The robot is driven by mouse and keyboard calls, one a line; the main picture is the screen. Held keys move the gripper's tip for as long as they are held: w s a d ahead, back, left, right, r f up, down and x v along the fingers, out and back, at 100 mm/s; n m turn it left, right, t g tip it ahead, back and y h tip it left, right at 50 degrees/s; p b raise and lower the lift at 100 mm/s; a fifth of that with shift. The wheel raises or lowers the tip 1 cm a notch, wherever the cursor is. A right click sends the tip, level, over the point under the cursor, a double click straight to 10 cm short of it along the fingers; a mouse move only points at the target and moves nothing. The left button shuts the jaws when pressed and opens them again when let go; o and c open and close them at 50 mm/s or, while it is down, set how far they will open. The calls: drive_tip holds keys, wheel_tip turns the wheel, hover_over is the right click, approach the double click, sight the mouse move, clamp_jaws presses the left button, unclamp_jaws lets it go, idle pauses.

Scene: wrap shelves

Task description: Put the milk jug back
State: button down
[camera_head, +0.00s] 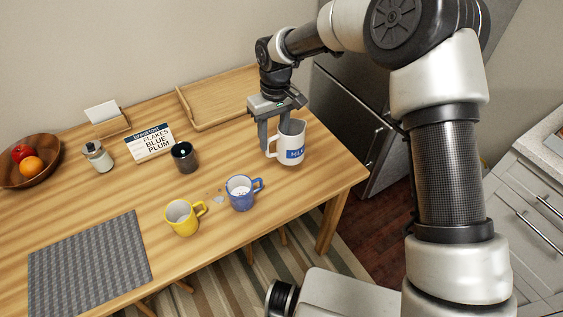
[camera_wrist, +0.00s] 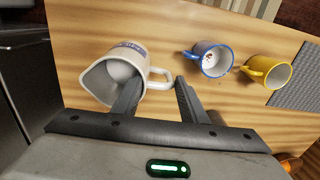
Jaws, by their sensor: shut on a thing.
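The white milk jug (camera_head: 290,149), with a blue label, is at the right end of the wooden table and looks upright. My gripper (camera_head: 272,138) comes down from above and is shut on the jug at its handle side. In the wrist view, the fingers (camera_wrist: 158,82) straddle the handle of the jug (camera_wrist: 98,73), one finger over the rim and one outside the handle. The jug's spout faces left there, and something white shows inside. I cannot tell whether its base touches the table.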

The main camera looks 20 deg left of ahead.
sight(274, 154)
drive_tip(key=shift+f, duration=3.85)
drive_tip(key=c, duration=1.1)
unclamp_jaws()
